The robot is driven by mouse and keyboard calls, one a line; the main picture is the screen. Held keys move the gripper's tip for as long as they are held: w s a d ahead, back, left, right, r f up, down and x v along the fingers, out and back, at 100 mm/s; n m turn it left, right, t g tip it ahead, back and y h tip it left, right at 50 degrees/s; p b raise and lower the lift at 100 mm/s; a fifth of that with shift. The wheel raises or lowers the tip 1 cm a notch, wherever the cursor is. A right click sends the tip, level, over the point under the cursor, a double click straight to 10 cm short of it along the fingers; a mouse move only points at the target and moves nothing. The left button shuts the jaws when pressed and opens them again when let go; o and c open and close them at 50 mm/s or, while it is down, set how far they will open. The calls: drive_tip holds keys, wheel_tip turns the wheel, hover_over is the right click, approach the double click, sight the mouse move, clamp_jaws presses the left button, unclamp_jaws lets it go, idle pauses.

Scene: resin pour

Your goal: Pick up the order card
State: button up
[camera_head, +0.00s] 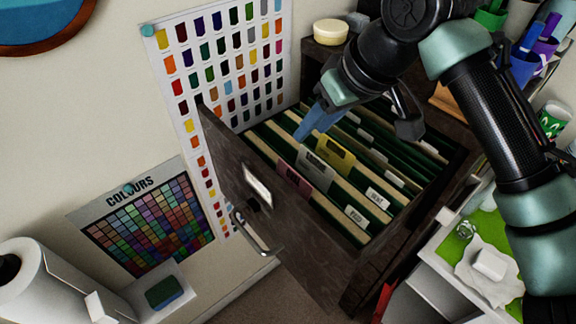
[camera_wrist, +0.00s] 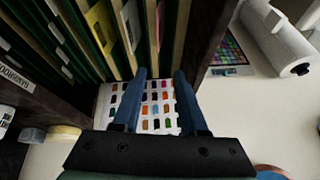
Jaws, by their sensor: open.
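An open dark wooden file drawer (camera_head: 232,165) holds hanging green folders with tan dividers. Three coloured cards stand up among them: a yellow one (camera_head: 335,153), a grey-white one (camera_head: 316,170) and a pink one (camera_head: 293,181). Their print is too small to read, so I cannot tell which is the order card. My gripper (camera_head: 312,128) is above the drawer, with blue fingers pointing down near the yellow and grey-white cards. In the wrist view my gripper (camera_wrist: 160,75) has its fingers apart with nothing between them. The yellow (camera_wrist: 101,26), grey-white (camera_wrist: 131,22) and pink (camera_wrist: 160,22) cards show beyond the fingertips.
The drawer front carries a metal handle (camera_head: 258,238). A colour swatch chart (camera_head: 215,70) hangs on the wall behind. A white paper roll (camera_head: 40,285) is at lower left. A round tin (camera_head: 330,32) stands on the cabinet top. A white shelf with a green mat (camera_head: 480,225) is at right.

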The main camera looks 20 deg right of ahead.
drive_tip(key=s+d+f, duration=0.2)
drive_tip(key=p, duration=0.2)
approach(298, 175)
drive_tip(key=shift+w+a+f+g, duration=0.25)
drive_tip(key=shift+w+f+g, duration=0.15)
drive_tip(key=shift+w+f, duration=0.55)
drive_tip(key=p+x, duration=0.3)
drive_tip(key=x, duration=0.1)
drive_tip(key=shift+w+a+f, duration=0.2)
drive_tip(key=shift+f, duration=0.1)
drive_tip(key=shift+w+f, duration=0.15)
drive_tip(key=shift+f, duration=0.35)
drive_tip(key=shift+f, duration=0.25)
drive_tip(key=shift+a, duration=0.1)
clamp_jaws()
